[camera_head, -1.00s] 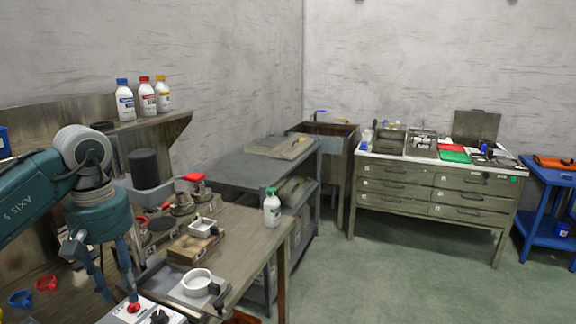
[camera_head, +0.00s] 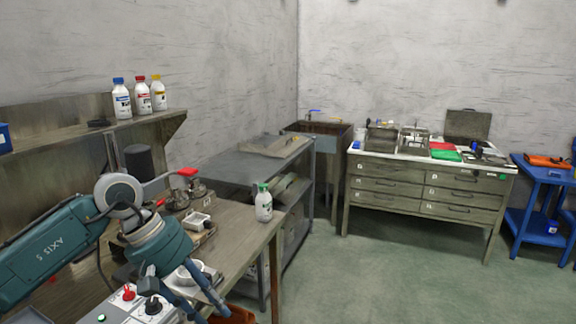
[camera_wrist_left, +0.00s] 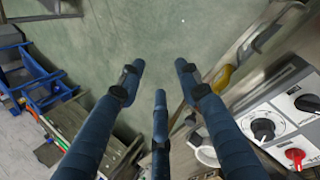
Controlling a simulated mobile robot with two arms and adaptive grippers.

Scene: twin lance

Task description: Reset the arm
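My left arm (camera_head: 58,250) comes in from the left over the wooden workbench. Its blue gripper (camera_head: 205,308) hangs low at the bench's front edge, right of a white control box (camera_head: 112,310) with a red knob (camera_head: 128,292) and a black knob (camera_head: 152,305). In the left wrist view, the three fingers of the gripper (camera_wrist_left: 159,75) are spread, with nothing between them and the green floor beyond. The control box (camera_wrist_left: 284,120) lies right of the fingers there, with the red knob (camera_wrist_left: 295,154) at lower right. My right gripper is not in view.
A white cup (camera_head: 190,272) stands on the bench close behind my left fingers. A green-capped bottle (camera_head: 264,204) stands at the bench's right end. Several bottles stand on the shelf (camera_head: 150,122). The floor (camera_head: 370,280) to the right is clear.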

